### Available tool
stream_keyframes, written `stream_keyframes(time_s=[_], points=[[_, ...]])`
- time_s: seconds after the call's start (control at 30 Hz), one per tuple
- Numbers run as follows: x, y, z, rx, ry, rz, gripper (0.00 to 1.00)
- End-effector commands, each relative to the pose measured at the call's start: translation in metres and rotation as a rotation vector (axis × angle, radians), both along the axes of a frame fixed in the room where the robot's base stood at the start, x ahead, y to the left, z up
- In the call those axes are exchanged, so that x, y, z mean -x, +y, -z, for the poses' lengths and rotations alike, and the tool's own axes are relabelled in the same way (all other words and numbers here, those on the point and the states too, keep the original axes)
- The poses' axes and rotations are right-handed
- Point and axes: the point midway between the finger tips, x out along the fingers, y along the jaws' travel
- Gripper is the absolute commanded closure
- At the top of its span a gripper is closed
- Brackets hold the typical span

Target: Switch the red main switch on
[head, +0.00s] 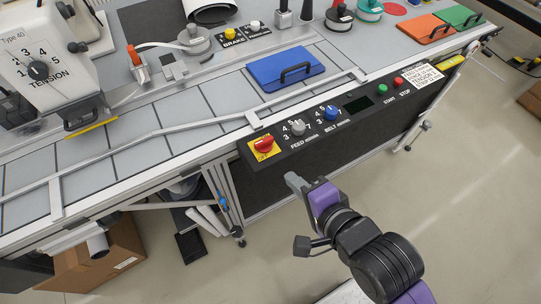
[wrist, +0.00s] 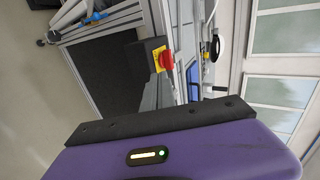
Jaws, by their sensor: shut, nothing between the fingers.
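The red main switch (head: 264,145) is a red rotary knob on a yellow plate at the left end of the black control panel (head: 343,121). It also shows in the wrist view (wrist: 166,60), beyond my gripper. My gripper (head: 290,178) is shut and empty. In the head view its tip is in front of the table, a little below and to the right of the switch, and apart from it. I cannot read the switch's position markings.
Right of the switch are the grey FEED knob (head: 298,128), the blue BELT knob (head: 331,113), a green START button (head: 382,89) and a red STOP button (head: 398,82). A blue plate with a handle (head: 285,69) lies on the table above. The floor (head: 455,190) at right is clear.

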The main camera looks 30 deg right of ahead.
Motion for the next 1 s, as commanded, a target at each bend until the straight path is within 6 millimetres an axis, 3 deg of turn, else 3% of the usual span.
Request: stream_keyframes(time_s=[0.57, 1.0], points=[[-0.002, 0.000, 0.005, -0.038, 0.006, 0.022, 1.00], [-0.039, 0.000, 0.030, -0.037, 0.002, 0.021, 1.00]])
